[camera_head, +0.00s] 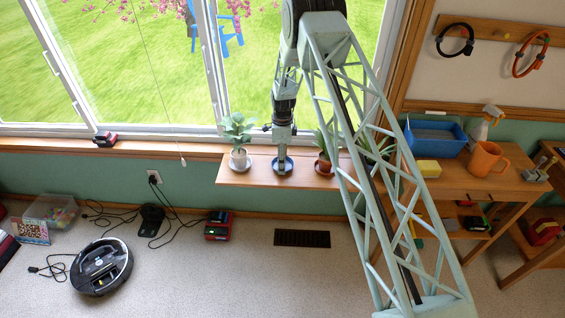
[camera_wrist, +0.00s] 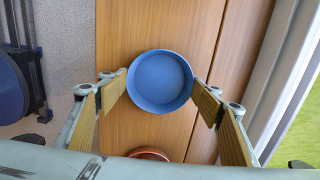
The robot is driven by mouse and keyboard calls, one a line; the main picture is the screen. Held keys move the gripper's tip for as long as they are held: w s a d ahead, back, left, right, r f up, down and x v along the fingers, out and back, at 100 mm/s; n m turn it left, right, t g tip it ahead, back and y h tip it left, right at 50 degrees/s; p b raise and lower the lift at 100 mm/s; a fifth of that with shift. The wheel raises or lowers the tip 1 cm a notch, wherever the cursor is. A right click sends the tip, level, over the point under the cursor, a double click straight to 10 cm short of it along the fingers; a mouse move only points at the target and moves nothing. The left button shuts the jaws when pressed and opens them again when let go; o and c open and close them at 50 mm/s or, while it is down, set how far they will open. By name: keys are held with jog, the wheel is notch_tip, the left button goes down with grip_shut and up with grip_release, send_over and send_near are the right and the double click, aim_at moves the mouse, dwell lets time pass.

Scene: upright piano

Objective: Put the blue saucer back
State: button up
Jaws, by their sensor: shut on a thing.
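The blue saucer (camera_wrist: 160,82) is round and level, and sits between the two wood-coloured fingers of my gripper (camera_wrist: 161,84) in the wrist view. The fingers press on its rim from both sides, and it is empty. In the head view the blue saucer (camera_head: 289,163) shows partly behind my gripper (camera_head: 282,168), over the wooden shelf (camera_head: 236,178) below the window, between two potted plants. I cannot tell whether its base touches the shelf.
A plant in a pale pot (camera_head: 239,161) stands left of the saucer, and a plant in a terracotta pot (camera_head: 323,166) stands close on the right. A terracotta-coloured rim (camera_wrist: 150,154) shows at the wrist view's bottom. The shelf's front edge is near.

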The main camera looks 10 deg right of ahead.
jog(key=shift+f, duration=0.15)
jog(key=o, duration=0.8)
jog(key=shift+o, duration=0.2)
notch_tip(320, 180, up, 12)
jog(key=p, duration=0.1)
jog(key=shift+p, duration=0.4)
jog(key=shift+r, duration=0.25)
dwell(0.5)
